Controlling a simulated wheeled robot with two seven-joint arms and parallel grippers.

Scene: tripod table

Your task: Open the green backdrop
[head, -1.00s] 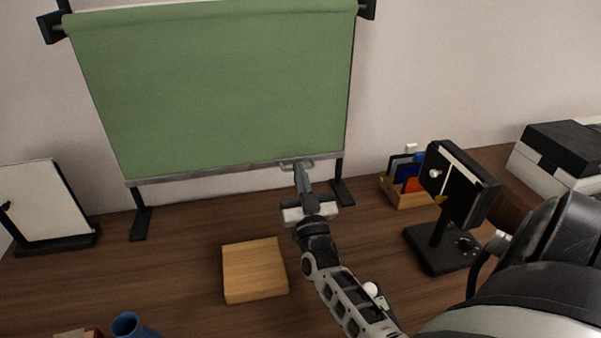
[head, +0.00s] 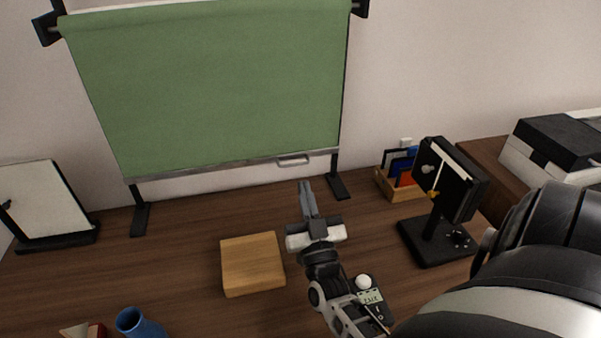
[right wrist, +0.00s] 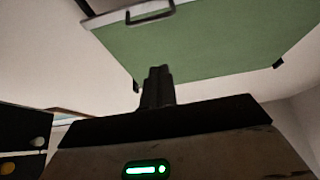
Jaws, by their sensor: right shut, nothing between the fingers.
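The green backdrop (head: 210,85) hangs unrolled between two black stands at the back of the table. A grey bar (head: 215,170) runs along its lower edge, with a small handle (head: 293,160) right of the middle. The handle also shows at the upper left in the right wrist view (right wrist: 150,12). My right gripper (head: 305,184) is shut and empty, in front of and below the handle, apart from it. Its shut fingers also show in the right wrist view (right wrist: 158,72). My left gripper is not in view.
A wooden block (head: 252,265) lies left of my right arm. A black device on a stand (head: 447,185) and a wooden holder (head: 397,185) stand to the right. A white framed board (head: 42,200) stands at left. A blue cup (head: 135,322) is at the front left. A small meter (head: 370,296) lies beside my right arm.

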